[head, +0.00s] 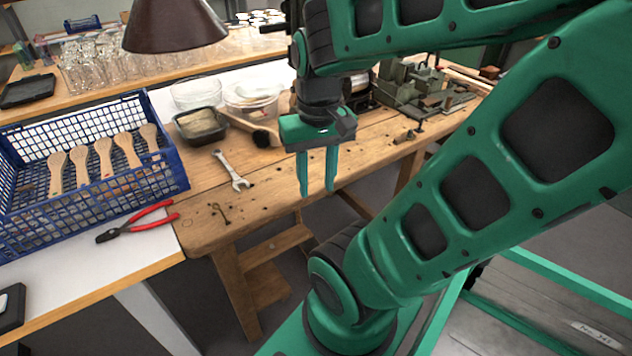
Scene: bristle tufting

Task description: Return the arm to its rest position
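My gripper (317,190) hangs from my green arm, pointing down near the front edge of the wooden workbench (225,224). Its two green fingers are apart, and nothing shows between them. My arm is folded, with its upper link across the top right and its thick lower link rising from my base at the lower middle. The fingertips look clear of the bench and of the tools on it.
A blue crate (85,195) with several wooden brush handles (103,158) stands at left. Red pliers (140,222) lie before it. A wrench (233,171), a black tray (200,125) and a green machine (420,88) are on the bench. A brown lamp shade (174,25) hangs above.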

